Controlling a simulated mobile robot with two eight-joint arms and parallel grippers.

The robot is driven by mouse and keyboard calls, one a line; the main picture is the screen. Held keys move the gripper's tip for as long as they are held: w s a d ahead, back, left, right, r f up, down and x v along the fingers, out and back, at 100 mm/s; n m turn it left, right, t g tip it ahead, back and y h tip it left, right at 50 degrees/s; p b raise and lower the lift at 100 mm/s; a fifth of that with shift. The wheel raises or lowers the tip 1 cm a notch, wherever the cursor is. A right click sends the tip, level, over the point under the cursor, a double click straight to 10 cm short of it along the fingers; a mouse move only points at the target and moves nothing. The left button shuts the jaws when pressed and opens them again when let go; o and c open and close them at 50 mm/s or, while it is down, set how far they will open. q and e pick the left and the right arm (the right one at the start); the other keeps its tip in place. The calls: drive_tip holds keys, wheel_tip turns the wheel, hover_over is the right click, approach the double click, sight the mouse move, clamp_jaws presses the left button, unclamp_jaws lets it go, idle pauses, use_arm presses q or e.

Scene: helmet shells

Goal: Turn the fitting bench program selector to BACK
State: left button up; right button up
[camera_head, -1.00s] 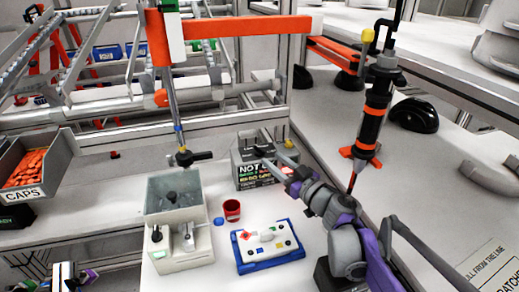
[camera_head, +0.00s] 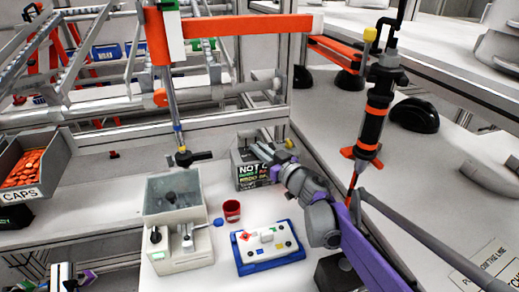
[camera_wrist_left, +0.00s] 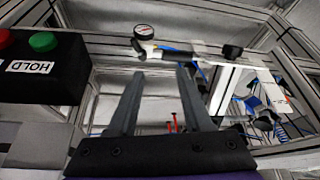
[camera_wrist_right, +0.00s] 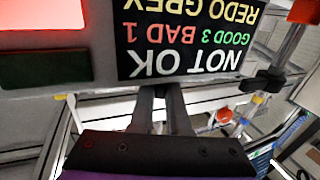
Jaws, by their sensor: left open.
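I cannot tell for sure which part is the program selector, and no BACK label is readable. A blue-edged white panel (camera_head: 283,234) on the bench has a pale knob-like part (camera_head: 267,235) and coloured marks. A grey machine (camera_head: 165,218) with dark knobs stands to its left. My right gripper (camera_head: 265,138) is at a box with a NOT OK display (camera_head: 247,171). In the right wrist view its fingers (camera_wrist_right: 160,92) point at the display's lower edge, close together; any contact is hidden. My left gripper (camera_wrist_left: 158,75) is open and empty, away from the bench items.
A red cup (camera_head: 231,210) stands between the machine and panel. An orange-banded tool (camera_head: 374,115) hangs beside my right arm. A caps bin (camera_head: 32,172) is at the left. A HOLD button box (camera_wrist_left: 40,65) is near my left gripper.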

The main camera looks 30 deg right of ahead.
clamp_jaws()
drive_tip(key=shift+n+y, duration=0.7)
drive_tip(key=shift+y, duration=0.4)
drive_tip(key=o, duration=0.6)
unclamp_jaws()
